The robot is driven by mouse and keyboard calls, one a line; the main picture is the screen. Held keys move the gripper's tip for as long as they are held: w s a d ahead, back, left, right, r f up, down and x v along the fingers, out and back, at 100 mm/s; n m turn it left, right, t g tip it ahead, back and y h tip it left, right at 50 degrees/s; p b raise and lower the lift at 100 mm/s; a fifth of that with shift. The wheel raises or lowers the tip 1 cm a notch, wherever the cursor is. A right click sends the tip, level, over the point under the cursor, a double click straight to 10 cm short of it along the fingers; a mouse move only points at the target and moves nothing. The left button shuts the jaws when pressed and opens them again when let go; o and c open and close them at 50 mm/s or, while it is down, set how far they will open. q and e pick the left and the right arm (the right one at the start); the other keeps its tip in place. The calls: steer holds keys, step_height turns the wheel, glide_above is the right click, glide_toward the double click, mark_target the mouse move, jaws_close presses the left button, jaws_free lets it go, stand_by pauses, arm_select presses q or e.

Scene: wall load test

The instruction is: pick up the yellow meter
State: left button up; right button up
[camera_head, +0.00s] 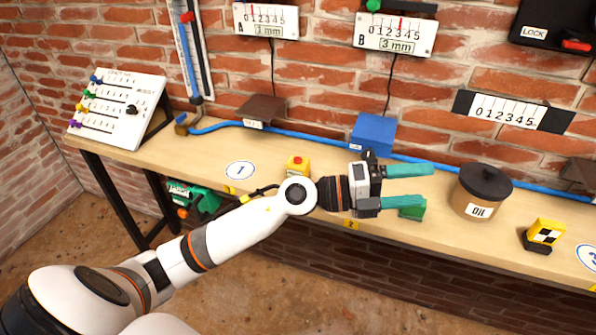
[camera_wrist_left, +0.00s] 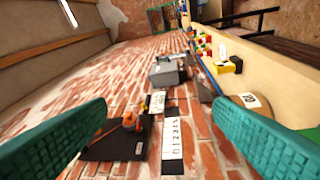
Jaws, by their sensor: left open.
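The yellow meter (camera_head: 545,232) stands on the bench at the right in the head view, a yellow block with a black-and-white checkered face and a dark base. It appears to be the small yellow block (camera_wrist_left: 228,66) beyond the oil pot in the left wrist view. My left gripper (camera_head: 428,185) is open and empty, its teal fingers pointing right, above the bench and left of the oil pot. It is well apart from the meter. My right gripper is not in view.
The brown oil pot (camera_head: 482,193) stands between my left gripper and the meter. A green block (camera_head: 413,211) lies near the lower finger. A blue box (camera_head: 373,133) and blue hose run along the brick wall.

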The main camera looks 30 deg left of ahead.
arm_select(q)
steer(key=w+a+f+m+g+y, duration=0.3)
steer(key=a+f+m+g+y, duration=0.1)
steer(key=f+y, duration=0.15)
steer(key=n+g+y, duration=0.2)
steer(key=n+y, duration=0.1)
steer(key=y, duration=0.9)
glide_toward(298, 163)
step_height(298, 163, down, 2)
steer(key=x, duration=0.3)
steer(key=p+x, duration=0.1)
steer(key=x, duration=0.2)
steer(key=shift+w+r, duration=0.15)
steer(key=shift+w, duration=0.2)
steer(key=shift+a+p+x, duration=0.15)
steer(key=shift+p+x, duration=0.3)
steer(key=shift+x, duration=1.15)
steer(key=shift+a+p+x, duration=0.2)
steer(key=shift+p+x, duration=0.25)
steer(key=shift+x, duration=1.1)
steer(key=shift+m, duration=0.3)
steer(key=shift+c, duration=0.2)
steer(key=c, duration=1.2)
steer(key=shift+r, duration=0.1)
steer(key=shift+c, duration=0.2)
